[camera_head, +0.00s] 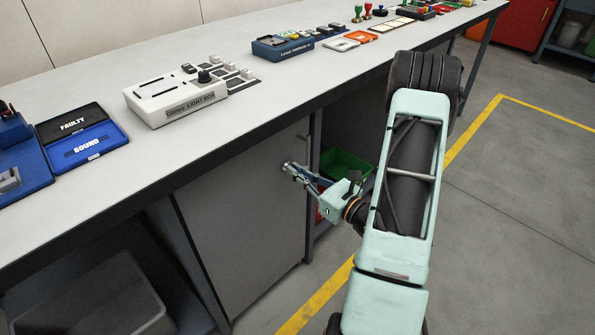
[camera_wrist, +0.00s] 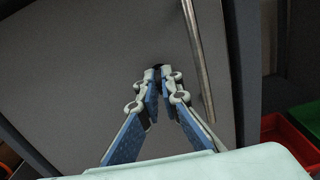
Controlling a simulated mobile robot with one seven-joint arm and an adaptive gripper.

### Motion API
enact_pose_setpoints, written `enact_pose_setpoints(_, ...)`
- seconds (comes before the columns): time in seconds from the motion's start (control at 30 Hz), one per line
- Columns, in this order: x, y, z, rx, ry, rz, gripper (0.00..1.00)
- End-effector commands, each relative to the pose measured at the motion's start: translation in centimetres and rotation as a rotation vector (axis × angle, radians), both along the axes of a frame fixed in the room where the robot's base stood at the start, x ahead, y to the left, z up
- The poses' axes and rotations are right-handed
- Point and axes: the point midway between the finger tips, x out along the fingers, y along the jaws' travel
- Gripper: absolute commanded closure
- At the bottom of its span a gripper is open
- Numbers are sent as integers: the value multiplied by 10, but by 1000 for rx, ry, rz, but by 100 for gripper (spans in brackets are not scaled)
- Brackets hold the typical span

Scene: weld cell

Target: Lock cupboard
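The cupboard (camera_head: 245,215) is a grey door under the white workbench, and it looks closed. A vertical metal bar handle (camera_wrist: 200,60) runs beside its right edge in the wrist view. My gripper (camera_head: 287,167) is at the door's upper right part in the head view. In the wrist view my gripper (camera_wrist: 160,75) points at the door, left of the handle, with its fingertips close together around a small dark thing (camera_wrist: 158,67). That may be the lock or key; most of it is hidden by the fingertips. I cannot tell whether the fingers touch it.
A green bin (camera_head: 346,165) and a red bin (camera_wrist: 291,138) stand right of the door. The bench top (camera_head: 120,75) above carries a white light box (camera_head: 175,97) and blue trays (camera_head: 80,140). Open floor (camera_head: 500,230) lies to the right.

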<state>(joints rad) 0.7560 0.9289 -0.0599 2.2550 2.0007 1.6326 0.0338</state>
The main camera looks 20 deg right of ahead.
Motion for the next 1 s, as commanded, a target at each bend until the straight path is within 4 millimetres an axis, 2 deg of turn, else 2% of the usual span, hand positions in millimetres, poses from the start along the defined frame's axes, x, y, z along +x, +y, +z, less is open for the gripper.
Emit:
enact_pose_setpoints(0.27,0,-1,3,175,66,-2,100)
enact_pose_setpoints(1.0,0,-2,2,835,303,-1,100)
